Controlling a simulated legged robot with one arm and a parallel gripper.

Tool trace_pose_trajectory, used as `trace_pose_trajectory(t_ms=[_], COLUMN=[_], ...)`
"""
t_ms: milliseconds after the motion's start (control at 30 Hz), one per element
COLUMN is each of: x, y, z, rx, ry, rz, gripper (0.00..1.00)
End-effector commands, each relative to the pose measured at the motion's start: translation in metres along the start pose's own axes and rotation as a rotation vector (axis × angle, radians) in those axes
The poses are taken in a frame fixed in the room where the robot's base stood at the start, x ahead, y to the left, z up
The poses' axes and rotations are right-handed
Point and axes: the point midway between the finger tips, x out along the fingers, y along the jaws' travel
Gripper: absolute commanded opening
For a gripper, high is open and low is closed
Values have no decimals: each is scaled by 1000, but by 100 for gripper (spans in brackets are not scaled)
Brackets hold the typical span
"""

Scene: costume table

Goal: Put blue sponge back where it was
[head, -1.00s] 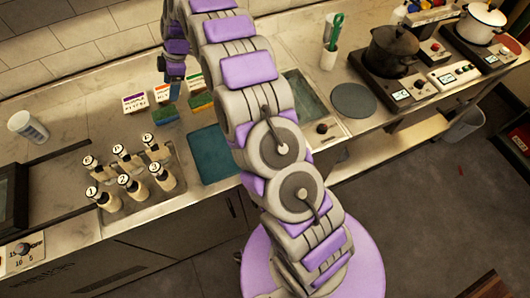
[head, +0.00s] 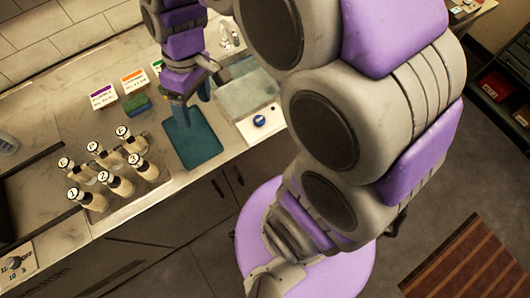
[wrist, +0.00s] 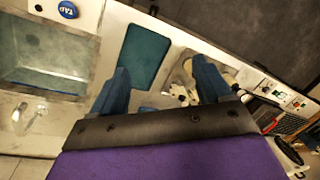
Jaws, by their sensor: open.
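My gripper (head: 188,98) is above the far edge of a teal mat (head: 194,142) on the counter. In the wrist view its two blue fingers (wrist: 161,66) are spread apart, with nothing held between them. A sponge (head: 137,104) lies on the counter in front of the purple-striped card (head: 103,96), left of my gripper. It looks dark green-blue, and I cannot tell surely whether it is the blue one. The mat also shows in the wrist view (wrist: 145,55) and looks bare. Counter behind my gripper is hidden by the arm.
Several numbered bottles (head: 115,184) stand in a rack left of the mat. An orange-striped card (head: 134,79) stands at the back. A sink (head: 247,97) is right of the mat, with a blue-topped knob (head: 260,121) in front. My arm covers the counter further right.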

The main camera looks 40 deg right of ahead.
Motion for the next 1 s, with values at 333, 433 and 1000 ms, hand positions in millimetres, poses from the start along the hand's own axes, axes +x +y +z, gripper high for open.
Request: trace_pose_trajectory(t_ms=[333,433,1000], x=[14,21,30], y=[-35,-41,-48], z=[132,157,183], rx=[409,499,596], ry=[-72,-82,-95], rz=[98,119,141], gripper=[78,78,78])
